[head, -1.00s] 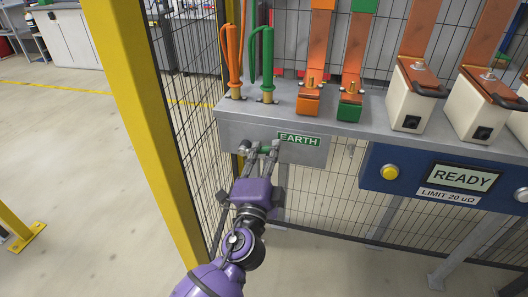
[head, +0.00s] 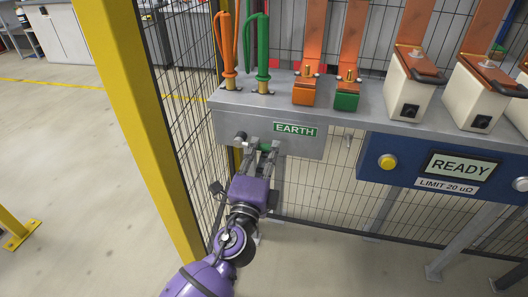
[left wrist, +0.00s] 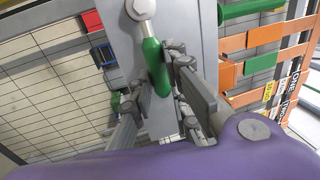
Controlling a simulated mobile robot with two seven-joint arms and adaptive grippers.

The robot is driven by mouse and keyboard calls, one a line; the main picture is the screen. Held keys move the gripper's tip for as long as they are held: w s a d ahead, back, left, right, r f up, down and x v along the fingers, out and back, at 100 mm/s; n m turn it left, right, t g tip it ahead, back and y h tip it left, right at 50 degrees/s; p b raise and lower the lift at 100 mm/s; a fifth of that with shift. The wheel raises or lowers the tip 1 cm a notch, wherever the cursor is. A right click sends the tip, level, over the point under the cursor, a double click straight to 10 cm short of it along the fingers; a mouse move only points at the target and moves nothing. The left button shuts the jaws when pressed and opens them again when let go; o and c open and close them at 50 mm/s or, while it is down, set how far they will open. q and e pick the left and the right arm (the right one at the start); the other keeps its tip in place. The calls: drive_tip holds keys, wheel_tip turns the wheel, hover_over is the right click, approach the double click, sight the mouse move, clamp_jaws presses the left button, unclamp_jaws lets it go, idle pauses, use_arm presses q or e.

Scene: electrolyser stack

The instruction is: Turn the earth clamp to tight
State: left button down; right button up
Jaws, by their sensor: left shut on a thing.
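The earth clamp (head: 266,147) is on the front of a grey box, just below and left of the green EARTH label (head: 296,129). A grey metal boss (head: 240,136) shows at its left end. My left gripper (head: 262,150) reaches up from below and is shut on the clamp's green handle. In the left wrist view the green handle (left wrist: 154,62) lies between the two fingers, with its metal arm running up to a round pivot. The fingers hide part of the handle. My right gripper is not in view.
Orange and green cable plugs (head: 263,76) stand on the box top. A yellow post (head: 128,120) and wire mesh are close to the left of my arm. A blue panel (head: 445,170) reading READY, with a yellow button (head: 387,162), is at the right.

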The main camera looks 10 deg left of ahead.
use_arm(q)
drive_tip(key=shift+f, duration=0.2)
drive_tip(key=c, duration=1.7)
unclamp_jaws()
drive_tip(key=shift+s, duration=0.1)
drive_tip(key=s, duration=0.4)
drive_tip(key=s+f, duration=0.1)
drive_tip(key=s, duration=0.2)
drive_tip(key=s+f, duration=0.1)
drive_tip(key=s, duration=0.3)
drive_tip(key=shift+s+a+f, duration=0.1)
drive_tip(key=shift+s+a, duration=0.1)
drive_tip(key=shift+s, duration=0.1)
